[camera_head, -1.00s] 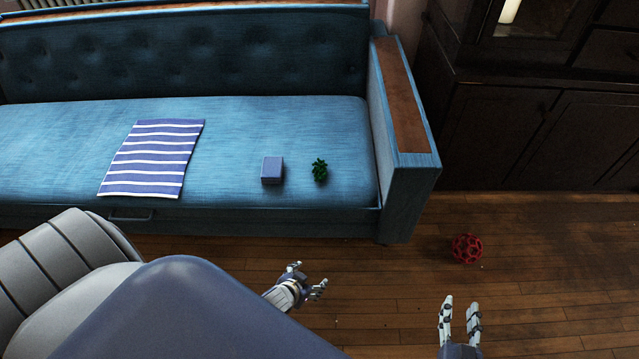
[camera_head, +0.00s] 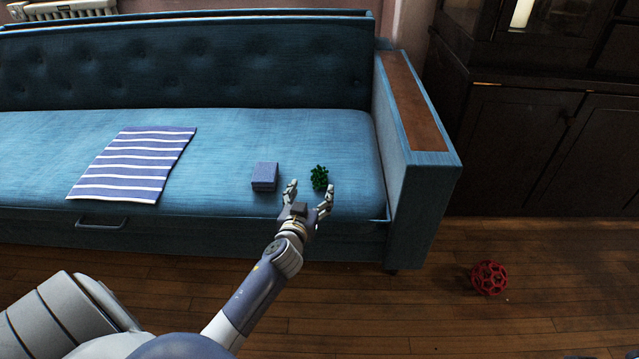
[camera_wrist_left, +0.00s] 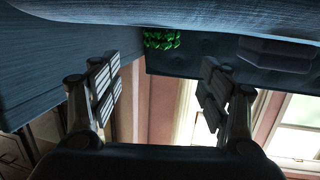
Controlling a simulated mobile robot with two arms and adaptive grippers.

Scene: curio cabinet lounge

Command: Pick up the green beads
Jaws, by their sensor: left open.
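The green beads (camera_head: 320,177) lie in a small heap on the blue sofa seat (camera_head: 225,140), near its right end. They also show in the left wrist view (camera_wrist_left: 162,39), at the top between my fingers. My left gripper (camera_head: 309,192) is open and empty, at the front edge of the seat, just in front of the beads and slightly to their left. Its fingers (camera_wrist_left: 158,88) are spread wide in the left wrist view. I see no contact with the beads. My right gripper is not in view.
A blue-grey box (camera_head: 265,176) sits on the seat left of the beads. A striped cloth (camera_head: 135,165) lies further left. The sofa's armrest (camera_head: 415,110) rises on the right. A red openwork ball (camera_head: 489,278) is on the wooden floor. A dark cabinet (camera_head: 545,140) stands at right.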

